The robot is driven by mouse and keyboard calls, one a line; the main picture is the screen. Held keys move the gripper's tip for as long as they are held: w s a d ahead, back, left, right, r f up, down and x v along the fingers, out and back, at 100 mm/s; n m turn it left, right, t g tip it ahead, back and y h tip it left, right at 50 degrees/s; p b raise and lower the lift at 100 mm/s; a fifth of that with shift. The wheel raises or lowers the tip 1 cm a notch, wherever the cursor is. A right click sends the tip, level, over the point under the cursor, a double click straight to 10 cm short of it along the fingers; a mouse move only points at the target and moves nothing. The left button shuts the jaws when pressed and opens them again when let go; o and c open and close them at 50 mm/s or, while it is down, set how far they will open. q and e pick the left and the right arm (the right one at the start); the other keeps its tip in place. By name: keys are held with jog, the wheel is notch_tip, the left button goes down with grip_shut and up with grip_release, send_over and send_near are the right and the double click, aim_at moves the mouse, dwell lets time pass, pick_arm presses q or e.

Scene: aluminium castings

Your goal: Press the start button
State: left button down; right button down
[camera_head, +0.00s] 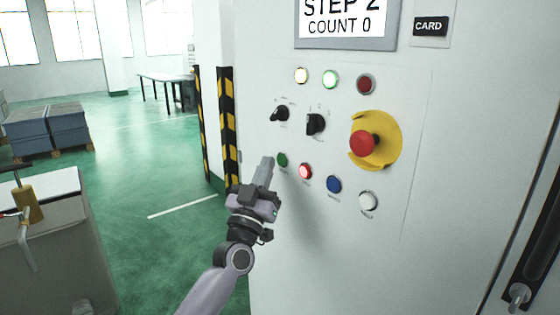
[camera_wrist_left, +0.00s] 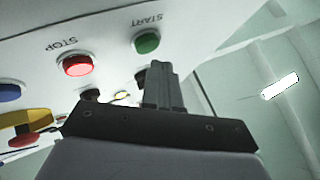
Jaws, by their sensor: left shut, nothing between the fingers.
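The green start button (camera_head: 282,160) is at the left end of the lower button row on the pale control panel. In the left wrist view the green button (camera_wrist_left: 146,41) has the word START beside it. My left gripper (camera_head: 267,162) is shut and empty, its fingertips just left of the green button in the head view. In the left wrist view the fingertips (camera_wrist_left: 157,68) show just below the button, with a small gap in the picture. The exact depth between them is hard to tell. My right gripper is in neither view.
The lit red stop button (camera_head: 305,171), blue button (camera_head: 334,184) and white button (camera_head: 368,201) continue the row. Above are two black knobs (camera_head: 315,124) and a red emergency stop (camera_head: 362,143). The display (camera_head: 346,20) reads STEP 2, COUNT 0.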

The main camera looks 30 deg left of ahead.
pick_arm(q)
jog(key=shift+w, duration=0.15)
jog(key=shift+w+d, duration=0.2)
jog(key=shift+w, duration=0.05)
